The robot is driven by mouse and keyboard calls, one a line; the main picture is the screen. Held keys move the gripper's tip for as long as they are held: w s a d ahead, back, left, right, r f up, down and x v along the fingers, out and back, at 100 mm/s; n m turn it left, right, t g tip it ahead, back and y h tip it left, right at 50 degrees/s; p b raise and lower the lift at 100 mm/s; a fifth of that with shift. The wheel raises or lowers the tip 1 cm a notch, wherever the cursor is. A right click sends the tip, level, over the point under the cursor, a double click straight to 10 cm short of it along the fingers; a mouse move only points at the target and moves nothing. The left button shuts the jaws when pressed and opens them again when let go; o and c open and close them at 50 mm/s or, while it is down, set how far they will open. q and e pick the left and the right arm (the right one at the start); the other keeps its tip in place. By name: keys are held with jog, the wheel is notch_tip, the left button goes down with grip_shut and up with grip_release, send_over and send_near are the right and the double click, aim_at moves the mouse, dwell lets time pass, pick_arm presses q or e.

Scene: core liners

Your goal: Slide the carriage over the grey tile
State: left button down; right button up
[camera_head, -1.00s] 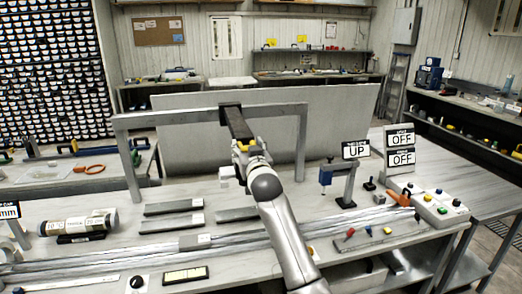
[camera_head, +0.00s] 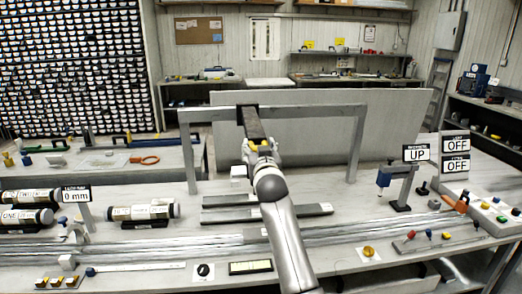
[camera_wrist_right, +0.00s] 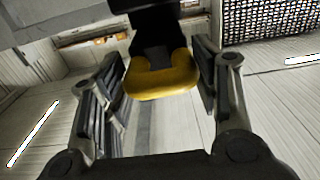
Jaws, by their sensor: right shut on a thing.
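The dark carriage (camera_head: 250,122) hangs on the crossbar of a grey gantry (camera_head: 310,111), left of the bar's middle. My right gripper (camera_head: 262,148) is shut on its yellow handle, which sits between the fingers in the wrist view (camera_wrist_right: 162,78). A small white block (camera_head: 238,172) shows beside the gripper, low and to the left. Flat grey slabs lie on the bench below the gantry, one behind (camera_head: 240,200) and one in front (camera_head: 305,211). My right arm hides part of them, and I cannot tell which is the grey tile. My left gripper is out of view.
A pale upright panel (camera_head: 395,130) stands behind the gantry. Labelled cylinders (camera_head: 143,211) lie at the left. A blue device on a stand (camera_head: 384,178) and a control box (camera_head: 497,212) are at the right. Long clear rails (camera_head: 130,243) cross the bench front.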

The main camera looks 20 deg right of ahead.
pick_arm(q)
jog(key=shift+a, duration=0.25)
pick_arm(e)
jog(key=shift+d+f, duration=0.1)
jog(key=shift+f, duration=0.15)
jog(key=o, duration=1.4)
jog(key=shift+f, duration=0.15)
jog(key=shift+s, duration=0.25)
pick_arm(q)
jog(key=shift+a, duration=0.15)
pick_arm(e)
jog(key=v, duration=1.1)
jog(key=shift+s+a+r, duration=0.25)
jog(key=shift+a+r, duration=0.1)
